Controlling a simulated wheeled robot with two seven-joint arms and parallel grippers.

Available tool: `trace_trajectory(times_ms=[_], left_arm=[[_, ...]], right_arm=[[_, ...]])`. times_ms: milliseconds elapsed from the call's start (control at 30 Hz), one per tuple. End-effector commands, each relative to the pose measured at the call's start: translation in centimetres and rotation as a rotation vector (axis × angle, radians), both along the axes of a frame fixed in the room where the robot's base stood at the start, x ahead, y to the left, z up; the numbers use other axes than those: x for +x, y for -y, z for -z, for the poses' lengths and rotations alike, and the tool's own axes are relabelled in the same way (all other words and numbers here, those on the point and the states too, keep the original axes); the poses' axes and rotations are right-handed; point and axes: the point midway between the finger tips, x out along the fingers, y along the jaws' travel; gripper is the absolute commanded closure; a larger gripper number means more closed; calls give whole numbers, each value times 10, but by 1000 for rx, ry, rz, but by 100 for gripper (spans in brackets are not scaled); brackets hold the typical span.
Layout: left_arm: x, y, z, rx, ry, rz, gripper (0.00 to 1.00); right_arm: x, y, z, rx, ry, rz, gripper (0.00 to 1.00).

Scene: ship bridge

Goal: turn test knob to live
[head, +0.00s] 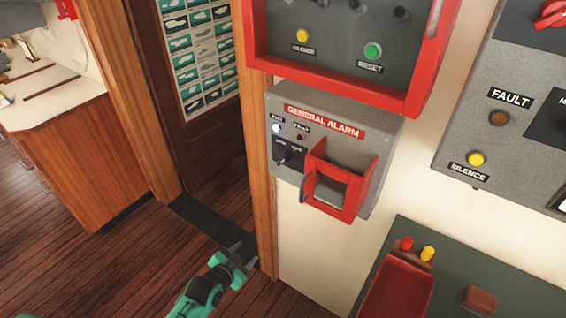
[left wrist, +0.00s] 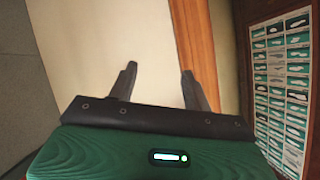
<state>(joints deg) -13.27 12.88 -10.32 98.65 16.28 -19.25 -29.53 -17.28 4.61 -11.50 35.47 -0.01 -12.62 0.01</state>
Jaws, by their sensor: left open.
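The grey General Alarm box (head: 283,102) is mounted on the wall, with a red label and a red open-fronted guard (head: 355,180). A small dark knob (head: 287,155) sits on its left part, below a white lamp and a dark red lamp; its small lettering is too blurred to read. My left gripper (head: 239,256) is open and empty, below and to the left of the box, apart from it. In the left wrist view its two fingers (left wrist: 158,85) are spread before a pale wall and wooden trim. The knob is not in that view. My right gripper is not in view.
A red-framed panel (head: 330,45) hangs directly above the box. A grey fault panel (head: 500,100) is at the right. A green-topped surface (head: 500,290) with a red tray (head: 395,290) stands below right. A wooden post (head: 262,200) borders the box's left; open floor lies left.

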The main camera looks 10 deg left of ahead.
Motion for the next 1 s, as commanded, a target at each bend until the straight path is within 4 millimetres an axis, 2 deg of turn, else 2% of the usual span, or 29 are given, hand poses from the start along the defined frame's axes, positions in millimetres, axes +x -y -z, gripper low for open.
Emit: trace_trajectory(times_ms=[33, 200, 300, 400, 500, 667, 867, 1000], left_arm=[[8, 5, -40, 4, 64, 22, 50], [18, 21, -155, 26, 261, 98, 50], [14, 30, -210, 39, 356, 134, 50], [7, 36, -250, 50, 426, 161, 50], [2, 40, -275, 57, 472, 178, 50], [2, 44, -289, 61, 498, 186, 50], [25, 53, -292, 59, 499, 186, 50], [51, 64, -292, 59, 497, 186, 50]], right_arm=[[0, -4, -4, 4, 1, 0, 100], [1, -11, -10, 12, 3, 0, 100], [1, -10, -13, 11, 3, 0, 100], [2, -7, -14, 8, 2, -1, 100], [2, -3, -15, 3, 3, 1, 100], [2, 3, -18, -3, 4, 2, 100], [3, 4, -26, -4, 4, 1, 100], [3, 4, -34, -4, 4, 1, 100]])
